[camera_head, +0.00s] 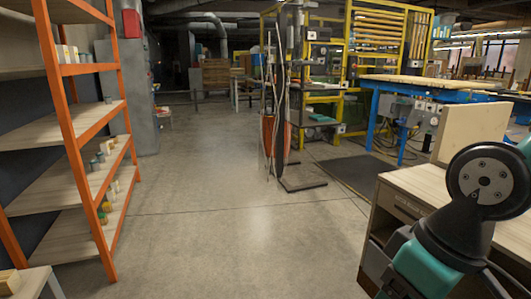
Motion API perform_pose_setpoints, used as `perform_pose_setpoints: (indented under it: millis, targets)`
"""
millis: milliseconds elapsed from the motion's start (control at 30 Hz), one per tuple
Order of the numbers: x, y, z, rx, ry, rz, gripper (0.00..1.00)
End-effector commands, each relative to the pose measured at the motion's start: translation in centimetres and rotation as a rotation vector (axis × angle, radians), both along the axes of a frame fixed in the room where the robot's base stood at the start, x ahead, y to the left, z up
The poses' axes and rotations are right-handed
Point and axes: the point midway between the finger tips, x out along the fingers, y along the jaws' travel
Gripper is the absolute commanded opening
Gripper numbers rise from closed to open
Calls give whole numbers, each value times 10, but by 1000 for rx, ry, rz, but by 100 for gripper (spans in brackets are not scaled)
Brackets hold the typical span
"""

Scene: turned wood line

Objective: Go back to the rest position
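My own arm shows at the lower right of the head view, with a teal link and a dark round joint. It stands in front of a wooden desk. My gripper is not in the picture, so its fingers and anything in them are hidden. The task names no object to handle.
An orange-framed shelf (75,137) with small items stands at the left. The desk (412,196) fills the right side. A stand with hanging cables (280,100) rises mid-floor, beside a dark mat (355,174). A blue-framed table (374,126) stands behind. The concrete floor (205,175) between is clear.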

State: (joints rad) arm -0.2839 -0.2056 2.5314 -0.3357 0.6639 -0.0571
Motion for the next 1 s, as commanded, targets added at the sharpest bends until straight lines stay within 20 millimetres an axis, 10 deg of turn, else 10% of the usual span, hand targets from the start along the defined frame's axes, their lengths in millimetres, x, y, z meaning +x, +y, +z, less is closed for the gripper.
perform_pose_setpoints:
  millis: [100, 600, 1000]
  targets:
    - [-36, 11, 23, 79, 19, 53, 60]
    - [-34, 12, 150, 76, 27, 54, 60]
    - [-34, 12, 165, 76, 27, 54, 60]
